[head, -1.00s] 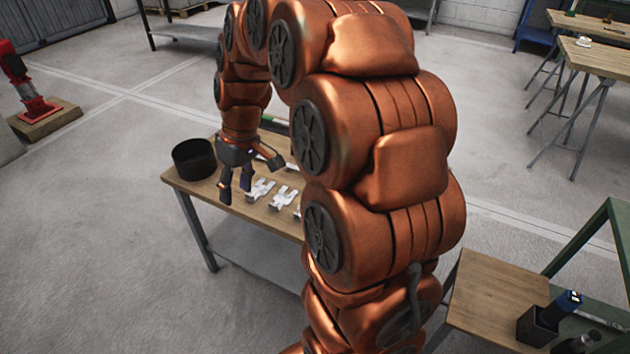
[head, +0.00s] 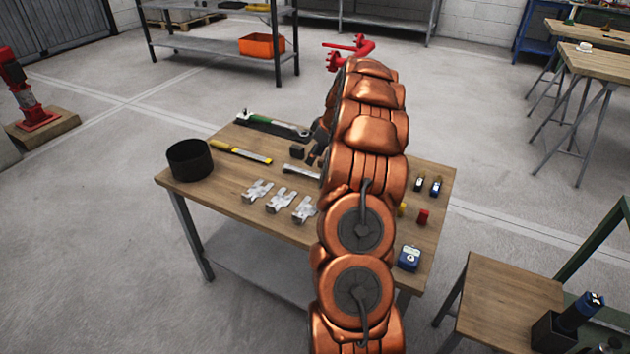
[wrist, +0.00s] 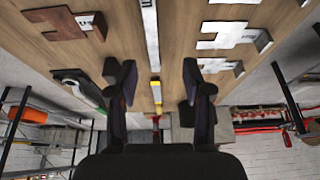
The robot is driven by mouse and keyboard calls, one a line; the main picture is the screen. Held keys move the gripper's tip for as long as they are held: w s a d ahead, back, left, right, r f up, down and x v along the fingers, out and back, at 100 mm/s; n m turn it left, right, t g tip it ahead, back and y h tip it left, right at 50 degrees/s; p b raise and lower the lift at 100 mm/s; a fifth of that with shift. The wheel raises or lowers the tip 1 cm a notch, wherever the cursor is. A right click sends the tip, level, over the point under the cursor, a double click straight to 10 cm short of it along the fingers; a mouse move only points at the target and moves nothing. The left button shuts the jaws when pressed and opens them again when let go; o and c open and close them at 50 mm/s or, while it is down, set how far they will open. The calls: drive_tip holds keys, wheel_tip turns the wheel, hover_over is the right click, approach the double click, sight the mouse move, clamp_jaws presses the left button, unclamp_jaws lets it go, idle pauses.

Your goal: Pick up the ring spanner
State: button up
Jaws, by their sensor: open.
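A flat silver bar (head: 300,171), which may be the ring spanner, lies on the wooden table (head: 232,190), partly hidden by my arm in the head view. A long silver bar (wrist: 151,35) runs down the middle of the wrist view, between and beyond my fingers; its ring ends cannot be made out. My gripper (wrist: 158,80) is open and empty, with one dark finger on each side of that bar's line. In the head view my gripper (head: 316,148) is mostly hidden behind the arm, low over the table's back middle.
Silver brackets (head: 279,200) lie in front. A black round container (head: 190,160) stands at the left corner; a blue item (head: 409,258) is front right.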

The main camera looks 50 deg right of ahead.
sight(311, 174)
drive_tip(key=shift+d+f, duration=0.55)
drive_tip(key=shift+f, duration=0.1)
drive_tip(key=shift+s+p+x, duration=0.15)
drive_tip(key=shift+p+x, duration=0.1)
drive_tip(key=shift+x, duration=1.55)
drive_tip(key=shift+s+p+x, duration=0.2)
drive_tip(key=shift+p+x, duration=0.05)
drive_tip(key=shift+x, duration=1.5)
drive_tip(key=shift+d+f, duration=0.1)
drive_tip(key=shift+f, duration=0.05)
drive_tip(key=shift+c, duration=0.4)
clamp_jaws()
